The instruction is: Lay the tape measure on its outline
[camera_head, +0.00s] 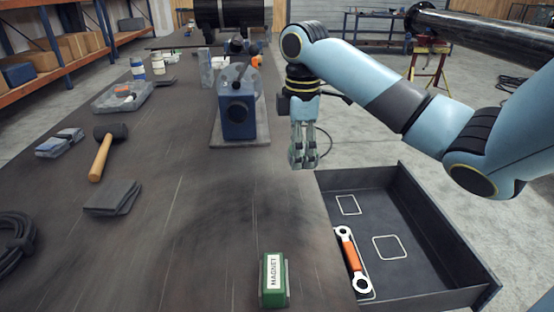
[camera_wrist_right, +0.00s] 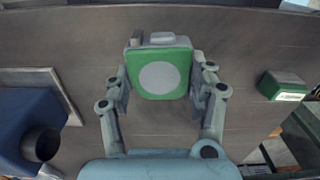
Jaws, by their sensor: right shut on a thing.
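The tape measure (camera_wrist_right: 160,68) is a green, rounded square case with a pale round disc, seen in the right wrist view. My right gripper (camera_wrist_right: 160,95) is shut on it, one finger at each side. In the head view my right gripper (camera_head: 303,162) hangs fingers down over the bench's right edge, behind the open drawer; the tape measure is mostly hidden there by the fingers. The drawer floor bears a small white outline (camera_head: 348,205) and a larger rounded square outline (camera_head: 390,247), both empty. My left gripper is not in view.
An orange-handled wrench (camera_head: 352,258) lies in the drawer (camera_head: 415,215), along its left side. A green magnet block (camera_head: 274,280) stands on the bench near the drawer. A blue vise (camera_head: 237,110) stands left of my right gripper. A mallet (camera_head: 103,150) lies farther left.

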